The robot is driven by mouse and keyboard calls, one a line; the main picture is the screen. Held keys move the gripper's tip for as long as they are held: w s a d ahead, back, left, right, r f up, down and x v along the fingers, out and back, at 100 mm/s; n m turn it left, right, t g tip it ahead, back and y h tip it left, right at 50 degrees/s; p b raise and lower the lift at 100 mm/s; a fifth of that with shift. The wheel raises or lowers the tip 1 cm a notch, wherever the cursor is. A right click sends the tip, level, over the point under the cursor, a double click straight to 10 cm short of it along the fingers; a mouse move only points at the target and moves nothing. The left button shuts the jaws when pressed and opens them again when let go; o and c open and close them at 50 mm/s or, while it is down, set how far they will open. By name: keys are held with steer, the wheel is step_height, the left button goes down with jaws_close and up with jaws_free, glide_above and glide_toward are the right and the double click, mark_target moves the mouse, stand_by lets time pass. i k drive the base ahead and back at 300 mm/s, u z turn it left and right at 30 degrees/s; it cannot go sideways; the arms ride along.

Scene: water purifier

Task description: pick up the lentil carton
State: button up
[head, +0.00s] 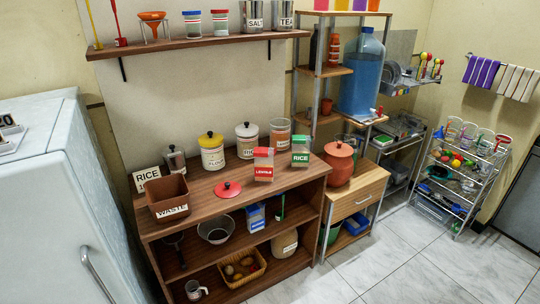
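The lentil carton (263,157) is a small red and white box with a red label that appears to read "LENTILS". It stands upright near the front edge of the wooden counter (226,178), right of the middle. A similar green and white carton labelled "RICE" (300,158) stands to its right, a little further back. My gripper is not in view in the head view.
A brown waste bin (168,192) is at the counter's left end; an orange-brown pot (339,165) stands right. Open floor lies in front.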

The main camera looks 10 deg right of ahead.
mark_target(264, 157)
steer(key=u, duration=0.25)
steer(key=k, duration=0.9)
steer(key=u, duration=0.55)
steer(key=k, duration=0.45)
steer(key=u, duration=0.6)
steer(key=i, duration=1.45)
steer(key=z, duration=0.1)
